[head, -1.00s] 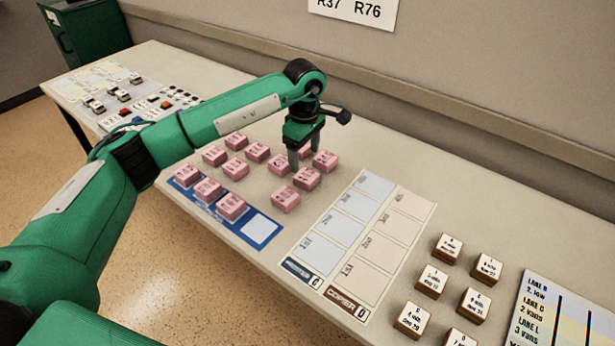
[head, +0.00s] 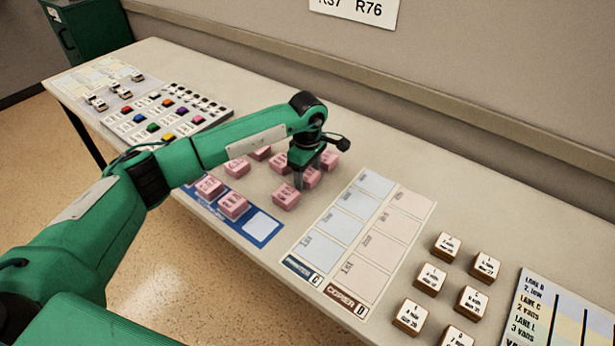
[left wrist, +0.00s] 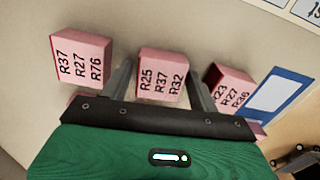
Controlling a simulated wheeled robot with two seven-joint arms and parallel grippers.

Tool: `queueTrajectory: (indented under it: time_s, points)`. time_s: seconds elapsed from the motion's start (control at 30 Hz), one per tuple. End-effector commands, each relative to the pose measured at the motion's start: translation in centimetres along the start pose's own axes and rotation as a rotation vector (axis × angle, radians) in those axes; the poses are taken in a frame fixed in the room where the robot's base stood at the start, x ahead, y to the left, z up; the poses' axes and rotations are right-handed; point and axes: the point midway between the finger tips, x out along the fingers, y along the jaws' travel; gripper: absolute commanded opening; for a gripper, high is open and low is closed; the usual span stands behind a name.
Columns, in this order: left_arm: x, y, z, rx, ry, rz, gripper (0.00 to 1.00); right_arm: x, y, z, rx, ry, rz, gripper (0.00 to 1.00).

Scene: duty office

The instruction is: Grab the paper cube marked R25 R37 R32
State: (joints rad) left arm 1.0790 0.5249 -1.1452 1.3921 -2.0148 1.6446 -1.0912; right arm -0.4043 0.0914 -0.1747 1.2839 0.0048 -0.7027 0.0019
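The pink paper cube marked R25 R37 R32 (left wrist: 162,77) is in the middle of the left wrist view, standing on the table. My left gripper (left wrist: 157,68) is open and empty, one finger on each side of this cube in that view. I cannot tell whether the fingertips are level with it or above it. In the head view my left gripper (head: 309,180) points down among the pink cubes, where the marks are too small to read. My right gripper is not in view.
Cube R37 R27 R76 (left wrist: 82,58) stands left of the fingers, cube R23 R27 R36 (left wrist: 229,88) right, beside a blue-edged strip (left wrist: 262,128). A printed board (head: 334,228) and white-topped blocks (head: 471,302) lie to the right. A button panel (head: 127,126) is at left.

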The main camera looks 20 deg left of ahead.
Motion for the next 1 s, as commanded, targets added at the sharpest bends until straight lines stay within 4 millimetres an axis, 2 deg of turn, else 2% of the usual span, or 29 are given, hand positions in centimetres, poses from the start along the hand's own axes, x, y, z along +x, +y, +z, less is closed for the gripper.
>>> queueTrajectory:
  time_s: [0.03, 0.17, 0.2, 0.47, 0.63, 0.77, 0.87, 1.0]
  points:
    - [0.0, 0.0, 0.0, 0.0, 0.0, 0.0, 0.51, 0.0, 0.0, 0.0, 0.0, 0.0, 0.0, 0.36]
    - [0.0, 0.0, 0.0, 0.0, 0.0, 0.0, 0.26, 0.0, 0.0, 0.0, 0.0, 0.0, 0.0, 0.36]
    - [0.0, 0.0, 0.0, 0.0, 0.0, 0.0, 0.24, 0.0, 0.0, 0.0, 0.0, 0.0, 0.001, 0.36]
    - [-0.2, 0.0, 0.0, 0.0, 0.0, 0.001, 0.24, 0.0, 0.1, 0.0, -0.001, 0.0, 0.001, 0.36]
    - [-1.2, 0.1, 0.0, 0.0, 0.0, 0.003, 0.24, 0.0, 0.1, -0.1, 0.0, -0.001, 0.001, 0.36]
    - [-3.1, 0.1, -0.1, 0.001, 0.001, 0.004, 0.24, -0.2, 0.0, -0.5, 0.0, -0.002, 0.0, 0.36]
    - [-5.6, 0.1, -0.1, 0.001, 0.001, 0.006, 0.24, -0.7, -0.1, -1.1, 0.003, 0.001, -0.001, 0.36]
    - [-9.7, 0.1, 0.0, 0.001, 0.001, 0.006, 0.24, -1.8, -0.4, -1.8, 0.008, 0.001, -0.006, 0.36]
